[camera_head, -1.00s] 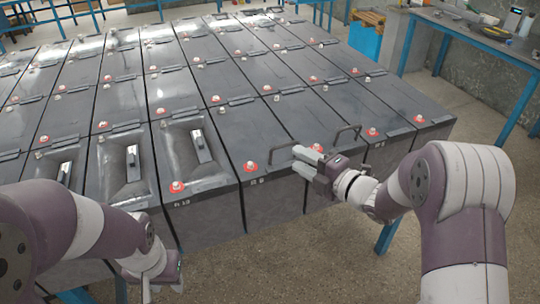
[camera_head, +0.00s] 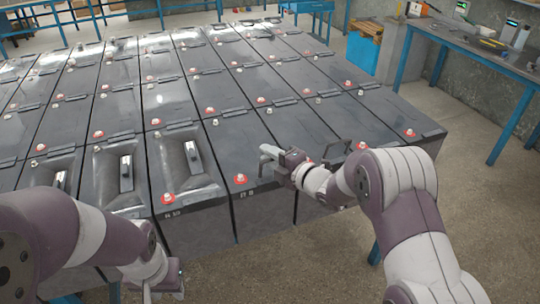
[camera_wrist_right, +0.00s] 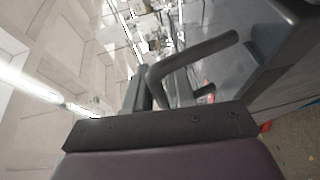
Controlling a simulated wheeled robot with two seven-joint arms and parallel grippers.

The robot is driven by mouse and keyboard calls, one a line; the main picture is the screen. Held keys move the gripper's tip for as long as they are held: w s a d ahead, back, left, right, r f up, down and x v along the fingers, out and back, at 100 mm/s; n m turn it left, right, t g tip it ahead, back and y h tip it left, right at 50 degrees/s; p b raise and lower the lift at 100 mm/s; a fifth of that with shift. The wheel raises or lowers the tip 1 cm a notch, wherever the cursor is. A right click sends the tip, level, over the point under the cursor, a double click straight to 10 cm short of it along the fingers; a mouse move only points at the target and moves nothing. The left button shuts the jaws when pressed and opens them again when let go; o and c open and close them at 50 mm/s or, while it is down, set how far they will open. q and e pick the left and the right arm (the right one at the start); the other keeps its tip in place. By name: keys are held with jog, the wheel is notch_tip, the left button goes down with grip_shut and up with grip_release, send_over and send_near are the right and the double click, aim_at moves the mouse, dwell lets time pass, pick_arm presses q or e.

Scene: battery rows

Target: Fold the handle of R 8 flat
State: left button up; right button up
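Dark batteries stand in rows, and the front label (camera_head: 247,194) is too small to read, so I cannot tell which is R 8. A dark handle (camera_head: 338,149) stands raised on a front-row battery at right. My right gripper (camera_head: 268,155) is just left of it, low over the front of the neighbouring battery (camera_head: 232,150). In the right wrist view a bent dark handle bar (camera_wrist_right: 195,57) rises close past the gripper; whether it is touched is unclear. The right finger gap cannot be made out. My left gripper (camera_head: 163,288) hangs low before the front row, fingers apart and empty.
Red-capped terminals (camera_head: 240,179) stick up from the lids. Several batteries at left have grey handles (camera_head: 126,172) in sunken lids. A blue-legged workbench (camera_head: 480,45) stands at the right. The floor (camera_head: 470,200) in front is open.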

grip_shut()
jog(key=shift+w+r+p, duration=0.1)
jog(key=shift+r+p, duration=0.1)
jog(key=shift+p, duration=0.3)
jog(key=w+g+h+p, duration=0.1)
jog(key=p, duration=0.4)
jog(key=w+m+g+h+p, duration=0.1)
jog(key=g+p, duration=0.1)
jog(key=p, duration=0.2)
jog(key=g+h+p, duration=0.1)
jog(key=g+p, duration=0.1)
jog(key=p, duration=0.3)
jog(key=shift+w+a+f+m+p, duration=0.3)
jog(key=shift+w+a+m+p, duration=0.05)
jog(key=shift+w+a+m, duration=0.05)
jog(key=shift+w+f+g+p, duration=0.15)
jog(key=shift+f+g+p, duration=0.2)
jog(key=shift+p, duration=0.4)
jog(key=shift+f, duration=0.1)
jog(key=shift+o, duration=2.2)
grip_release()
